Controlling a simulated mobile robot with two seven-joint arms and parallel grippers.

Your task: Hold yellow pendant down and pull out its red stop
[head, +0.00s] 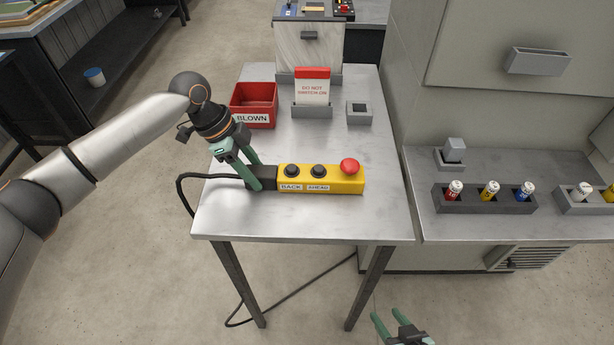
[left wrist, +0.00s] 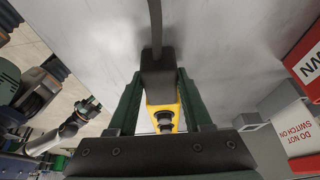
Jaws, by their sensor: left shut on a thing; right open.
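The yellow pendant (head: 335,184) lies flat on the metal table, with two black buttons labelled BACK and AHEAD. Its red mushroom stop (head: 349,166) is at the right end. My left gripper (head: 258,179) is shut on the pendant's dark cable end, at the left. In the left wrist view the fingers (left wrist: 160,95) stand either side of that dark end (left wrist: 157,75), with the yellow body (left wrist: 165,112) beyond; the red stop is hidden there. My right gripper (head: 398,325) is open and empty, low in front of the table, well away from the pendant.
On the table (head: 300,222) stand a red BLOWN bin (head: 254,104), a DO NOT SWITCH ON sign (head: 312,88) and a small grey holder (head: 359,112). A black cable (head: 182,195) hangs off the left edge. A side shelf holds a rack (head: 470,207) of coloured fuses.

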